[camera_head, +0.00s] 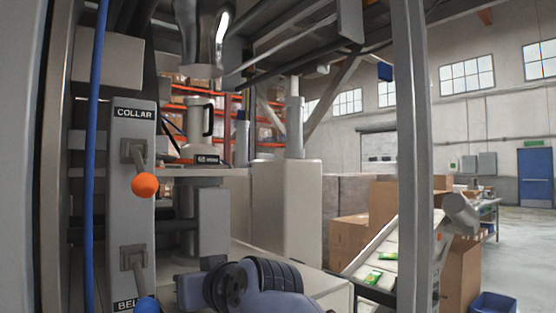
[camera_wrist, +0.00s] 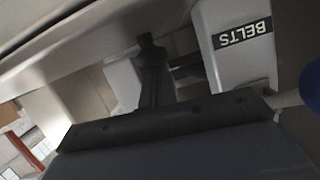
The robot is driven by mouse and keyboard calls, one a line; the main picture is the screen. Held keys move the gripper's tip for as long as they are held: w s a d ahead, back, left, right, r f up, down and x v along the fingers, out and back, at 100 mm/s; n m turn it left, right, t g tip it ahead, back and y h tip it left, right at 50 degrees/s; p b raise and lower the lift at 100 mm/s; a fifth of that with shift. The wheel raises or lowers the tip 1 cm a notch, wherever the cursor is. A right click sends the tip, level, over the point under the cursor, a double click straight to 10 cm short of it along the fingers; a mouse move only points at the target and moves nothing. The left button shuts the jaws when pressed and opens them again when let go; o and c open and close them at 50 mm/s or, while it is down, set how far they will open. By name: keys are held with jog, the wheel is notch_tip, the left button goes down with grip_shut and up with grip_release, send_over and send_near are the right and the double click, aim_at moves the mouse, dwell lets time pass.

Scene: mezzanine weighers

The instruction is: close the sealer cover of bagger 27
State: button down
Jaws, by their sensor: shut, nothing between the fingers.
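Bagger 27 fills the left of the head view, with a grey control post (camera_head: 133,220) marked COLLAR and BELTS. I cannot tell whether this part is the sealer cover. My gripper (camera_wrist: 148,45) shows in the wrist view as dark, narrow fingers, shut and empty, pointing towards the machine. The BELTS label (camera_wrist: 243,35) is close beside it. In the head view only my arm shows at the bottom; its fingertips are hidden.
An orange knob (camera_head: 145,185) and a blue knob (camera_head: 147,305) stick out from the control post. A grey upright (camera_head: 412,150) stands right of centre. Beyond it are a sloping conveyor (camera_head: 366,258) with green packets, cardboard boxes (camera_head: 397,203) and a blue bin (camera_head: 493,303).

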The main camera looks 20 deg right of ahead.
jog(key=shift+f, duration=0.45)
